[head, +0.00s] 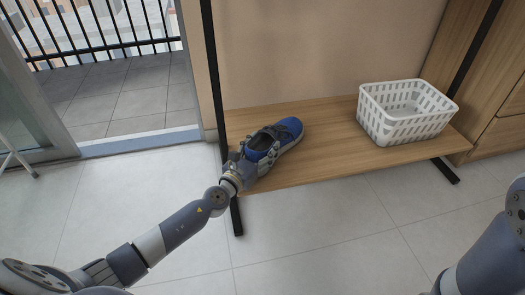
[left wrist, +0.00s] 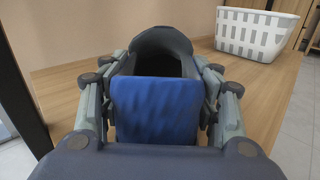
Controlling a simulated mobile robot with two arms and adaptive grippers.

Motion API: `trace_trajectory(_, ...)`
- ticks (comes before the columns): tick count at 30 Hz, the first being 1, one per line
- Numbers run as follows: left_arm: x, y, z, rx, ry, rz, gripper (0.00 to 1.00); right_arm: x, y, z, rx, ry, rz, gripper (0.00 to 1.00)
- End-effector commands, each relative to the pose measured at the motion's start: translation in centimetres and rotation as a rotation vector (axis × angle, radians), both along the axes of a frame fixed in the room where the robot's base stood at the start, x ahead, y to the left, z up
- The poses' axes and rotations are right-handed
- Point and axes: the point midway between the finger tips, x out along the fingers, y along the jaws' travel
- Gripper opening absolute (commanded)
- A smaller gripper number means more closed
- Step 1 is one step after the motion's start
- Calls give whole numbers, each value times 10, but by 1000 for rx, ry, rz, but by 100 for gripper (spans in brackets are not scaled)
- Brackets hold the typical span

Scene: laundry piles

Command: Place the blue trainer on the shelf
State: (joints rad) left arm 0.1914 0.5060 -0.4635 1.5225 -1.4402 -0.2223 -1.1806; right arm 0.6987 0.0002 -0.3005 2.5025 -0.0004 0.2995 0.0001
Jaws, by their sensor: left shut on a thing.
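The blue trainer (head: 285,131) is over the left part of the wooden shelf (head: 330,130), its toe pointing to the back right in the head view. My left gripper (head: 257,153) is shut on the heel end of the trainer. In the left wrist view the trainer's blue heel (left wrist: 155,108) sits between the two fingers, with its dark opening beyond. The trainer looks upright and at or very near the shelf board; its sole is hidden in the wrist view, so I cannot tell if it touches. My right gripper is out of view.
A white slatted basket (head: 405,112) stands on the right part of the shelf and also shows in the left wrist view (left wrist: 256,32). Bare board lies between trainer and basket. A black upright post (head: 212,70) stands at the shelf's left end.

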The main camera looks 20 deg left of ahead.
Motion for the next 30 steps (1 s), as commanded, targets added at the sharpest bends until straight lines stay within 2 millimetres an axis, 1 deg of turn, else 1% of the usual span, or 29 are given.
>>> trace_trajectory(3, 0, 0, 1, 1, 2, 0, 24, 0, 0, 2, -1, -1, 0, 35)
trace_trajectory(4, -1, 0, -1, 2, 5, -1, 64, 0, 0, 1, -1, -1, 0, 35)
trace_trajectory(6, -1, 0, -1, 2, 5, -1, 78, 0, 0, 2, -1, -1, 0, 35)
trace_trajectory(17, -1, 0, 0, 2, 3, -1, 78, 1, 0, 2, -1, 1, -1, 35)
trace_trajectory(20, -6, 1, -1, 2, 4, -1, 78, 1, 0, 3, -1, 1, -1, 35)
trace_trajectory(23, -18, 3, -1, 2, 6, -2, 78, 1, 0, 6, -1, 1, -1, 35)
trace_trajectory(26, -36, 6, 0, 3, 6, -2, 78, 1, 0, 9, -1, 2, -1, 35)
trace_trajectory(30, -64, 11, 0, 3, 6, -2, 78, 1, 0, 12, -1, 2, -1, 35)
